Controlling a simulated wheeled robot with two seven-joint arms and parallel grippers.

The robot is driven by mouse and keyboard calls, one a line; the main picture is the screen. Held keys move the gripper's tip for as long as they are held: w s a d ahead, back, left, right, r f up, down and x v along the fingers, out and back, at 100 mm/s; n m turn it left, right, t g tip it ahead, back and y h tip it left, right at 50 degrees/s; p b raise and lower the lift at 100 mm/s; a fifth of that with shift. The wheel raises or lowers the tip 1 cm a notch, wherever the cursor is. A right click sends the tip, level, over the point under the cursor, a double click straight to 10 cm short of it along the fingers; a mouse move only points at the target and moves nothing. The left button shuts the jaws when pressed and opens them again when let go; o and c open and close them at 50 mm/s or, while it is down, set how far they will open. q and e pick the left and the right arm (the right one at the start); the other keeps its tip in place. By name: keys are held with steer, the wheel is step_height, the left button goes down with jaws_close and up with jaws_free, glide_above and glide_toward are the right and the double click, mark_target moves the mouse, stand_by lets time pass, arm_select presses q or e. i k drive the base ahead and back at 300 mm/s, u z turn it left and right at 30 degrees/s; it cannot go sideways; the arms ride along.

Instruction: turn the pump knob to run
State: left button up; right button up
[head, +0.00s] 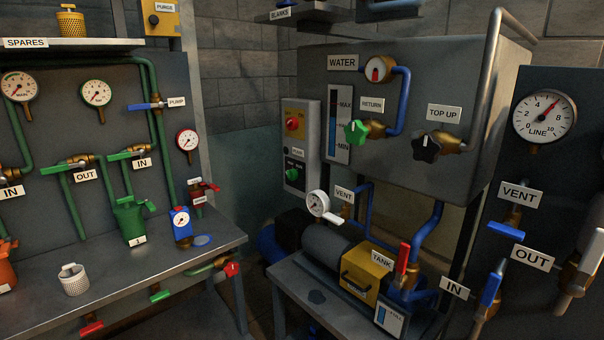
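A grey control box (309,130) is mounted at the left end of the large grey tank. Neither of my grippers is in view, and nothing touches the box.
A pump with a yellow cover (366,272) sits on a low bench below the tank. A workbench (150,278) with gauges, valves and canisters is at left. A grey panel (515,180) with LINE, VENT and OUT labels is at right. The space before the control box looks open.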

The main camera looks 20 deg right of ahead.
mark_target(292, 175)
steer(key=z, duration=0.85)
steer(key=i, duration=1)
steer(key=z, duration=0.95)
